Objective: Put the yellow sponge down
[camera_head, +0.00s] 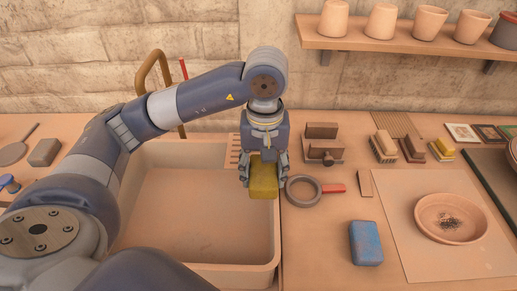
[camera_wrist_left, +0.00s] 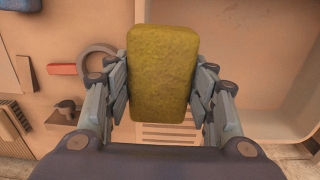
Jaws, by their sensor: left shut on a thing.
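The yellow sponge (camera_head: 264,178) is a dull yellow block held in my left gripper (camera_head: 264,170), over the right rim of the sink. In the left wrist view the sponge (camera_wrist_left: 161,72) fills the space between the two fingers of the left gripper (camera_wrist_left: 160,90). The fingers are shut on its sides. A blue sponge (camera_head: 366,243) lies on the counter to the right of the sink. My right gripper is not in view.
The empty sink (camera_head: 195,215) lies left of the sponge. A ring-shaped tool with a red handle (camera_head: 333,188) lies just right of it. Brushes (camera_head: 383,146) stand farther back. A bowl (camera_head: 451,217) sits on a board at right. Bare counter surrounds the blue sponge.

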